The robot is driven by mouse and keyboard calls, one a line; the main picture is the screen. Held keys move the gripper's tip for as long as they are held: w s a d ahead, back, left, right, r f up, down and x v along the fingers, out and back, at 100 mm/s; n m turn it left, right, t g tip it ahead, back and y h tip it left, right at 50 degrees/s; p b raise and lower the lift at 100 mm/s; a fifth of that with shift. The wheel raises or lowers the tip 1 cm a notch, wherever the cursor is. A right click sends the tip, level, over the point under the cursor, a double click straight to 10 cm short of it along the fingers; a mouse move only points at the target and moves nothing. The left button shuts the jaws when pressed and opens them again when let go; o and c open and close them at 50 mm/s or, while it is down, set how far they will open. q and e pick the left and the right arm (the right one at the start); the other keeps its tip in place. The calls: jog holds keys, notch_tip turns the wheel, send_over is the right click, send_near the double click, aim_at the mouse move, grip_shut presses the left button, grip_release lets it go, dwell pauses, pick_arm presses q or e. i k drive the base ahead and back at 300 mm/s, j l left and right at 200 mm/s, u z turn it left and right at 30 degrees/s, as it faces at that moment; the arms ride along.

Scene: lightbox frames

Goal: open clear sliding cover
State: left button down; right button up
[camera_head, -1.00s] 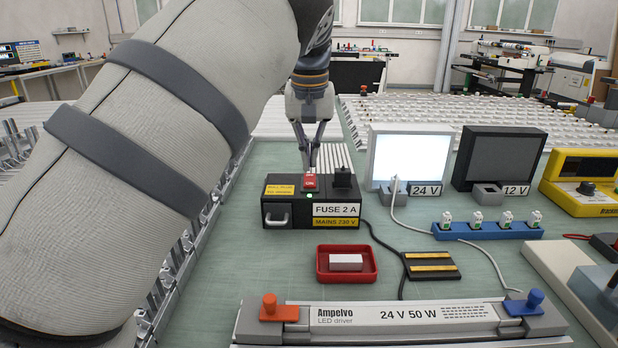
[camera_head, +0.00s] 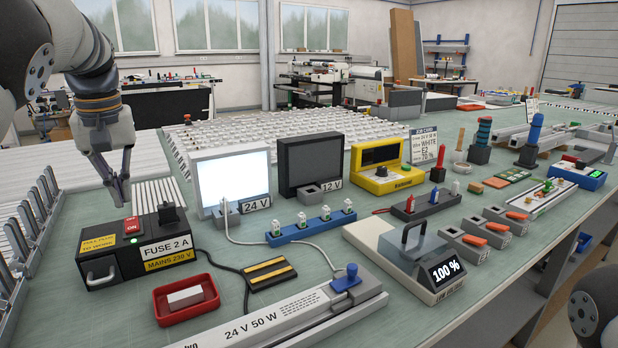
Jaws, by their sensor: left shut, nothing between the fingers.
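A rounded part of my right arm shows at the lower right edge; the right gripper is out of frame.
The white 24 V panel (camera_head: 234,182) is lit; the dark 12 V panel (camera_head: 314,163) stands beside it. A red tray (camera_head: 171,313) holds a white block. A dimmer reading 100 % (camera_head: 410,252) stands right of the driver. Cables cross the bench. Some bare bench shows between items.

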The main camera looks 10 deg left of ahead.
aim_at(424, 221)
jog(key=k+l, duration=1.05)
jog(key=l, duration=0.3)
